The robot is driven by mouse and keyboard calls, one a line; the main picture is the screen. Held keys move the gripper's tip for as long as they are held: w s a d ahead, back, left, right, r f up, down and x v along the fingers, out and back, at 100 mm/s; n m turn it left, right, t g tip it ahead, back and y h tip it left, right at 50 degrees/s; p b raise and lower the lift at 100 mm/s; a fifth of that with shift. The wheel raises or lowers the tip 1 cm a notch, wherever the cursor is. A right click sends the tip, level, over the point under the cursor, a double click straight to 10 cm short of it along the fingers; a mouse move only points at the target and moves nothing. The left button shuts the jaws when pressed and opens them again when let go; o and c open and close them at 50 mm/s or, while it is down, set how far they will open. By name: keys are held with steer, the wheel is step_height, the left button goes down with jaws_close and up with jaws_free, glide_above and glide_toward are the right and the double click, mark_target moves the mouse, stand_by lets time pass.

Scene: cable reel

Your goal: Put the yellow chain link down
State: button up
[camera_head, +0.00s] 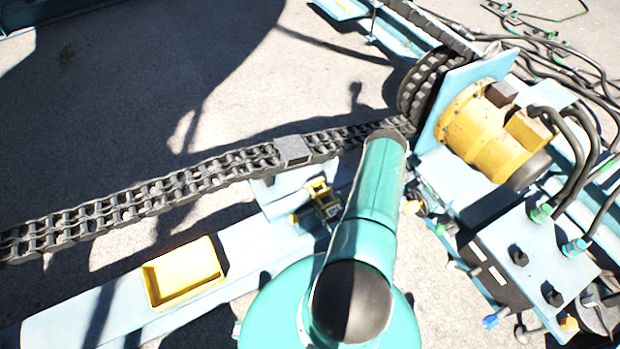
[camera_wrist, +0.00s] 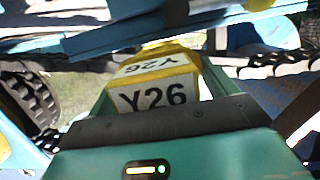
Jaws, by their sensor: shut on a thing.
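The yellow chain link (camera_wrist: 155,75) fills the middle of the wrist view, with white label faces reading Y26. My gripper (camera_wrist: 160,82) is shut on it, with a teal finger on either side. Its far end is cut off from sight by blue structure above. In the head view my teal arm reaches forward over the blue beam and hides most of the gripper. A small yellow and dark piece (camera_head: 319,190) shows just left of my arm; I cannot tell whether it is the held link.
A yellow tray (camera_head: 206,255) sits on the light-blue beam (camera_head: 75,322) at lower left. A dark roller chain (camera_head: 150,198) with a grey block (camera_head: 292,150) runs across to the sprocket (camera_head: 420,88). A yellow motor (camera_head: 480,132), hoses and a valve box (camera_head: 530,250) crowd the right.

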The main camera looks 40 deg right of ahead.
mark_target(315, 183)
steer(key=x, duration=0.4)
steer(key=r+x, duration=0.1)
steer(key=x, duration=0.3)
steer(key=r+x, duration=0.1)
steer(key=x, duration=0.3)
steer(key=shift+w+r, duration=0.15)
steer(key=shift+w, duration=0.3)
steer(key=o, duration=1.3)
steer(key=shift+f, duration=0.2)
steer(key=shift+c, duration=0.2)
steer(key=shift+r, duration=0.2)
steer(key=v, duration=1.2)
steer(key=shift+f, duration=0.1)
